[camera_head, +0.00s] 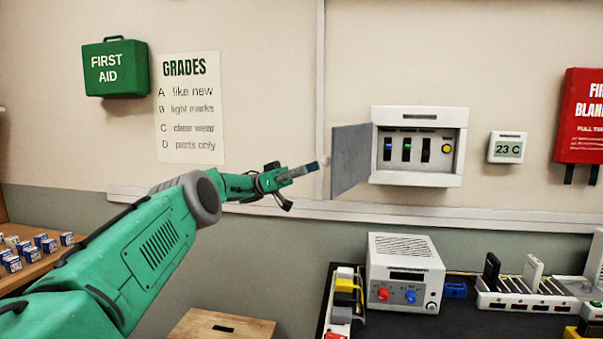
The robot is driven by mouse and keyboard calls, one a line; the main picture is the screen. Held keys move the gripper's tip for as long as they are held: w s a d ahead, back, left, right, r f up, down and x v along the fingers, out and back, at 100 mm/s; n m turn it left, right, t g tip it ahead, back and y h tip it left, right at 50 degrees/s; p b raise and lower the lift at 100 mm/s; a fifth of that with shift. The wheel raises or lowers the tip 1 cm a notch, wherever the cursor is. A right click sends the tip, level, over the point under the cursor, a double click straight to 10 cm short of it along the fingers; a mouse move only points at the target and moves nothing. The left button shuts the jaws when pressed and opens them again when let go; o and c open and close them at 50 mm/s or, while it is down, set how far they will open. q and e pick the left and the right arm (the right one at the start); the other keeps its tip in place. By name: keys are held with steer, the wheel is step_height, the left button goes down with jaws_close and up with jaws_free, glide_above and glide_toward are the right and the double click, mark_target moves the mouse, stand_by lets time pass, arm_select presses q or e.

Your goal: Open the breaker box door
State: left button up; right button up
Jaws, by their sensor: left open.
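The breaker box (418,179) is a white box on the wall, right of the picture's middle. Its grey door (350,160) stands swung open to the left, hinged at the box's left side. Inside, several switches and a yellow round button (446,149) show. My left gripper (322,163) is open and empty, just left of the door's outer edge. I cannot tell whether its tip touches the door. The green left arm comes in from the lower left. My right gripper is not in view.
A white device with red and blue knobs (404,262) stands on the dark bench below the box. A thermostat (507,147) and a red fire blanket case (580,115) hang to the right. A wooden stool (221,327) stands below my arm.

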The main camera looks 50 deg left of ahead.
arm_select(q)
steer(key=shift+v, duration=1)
steer(key=shift+a, duration=0.1)
steer(key=shift+w, duration=0.1)
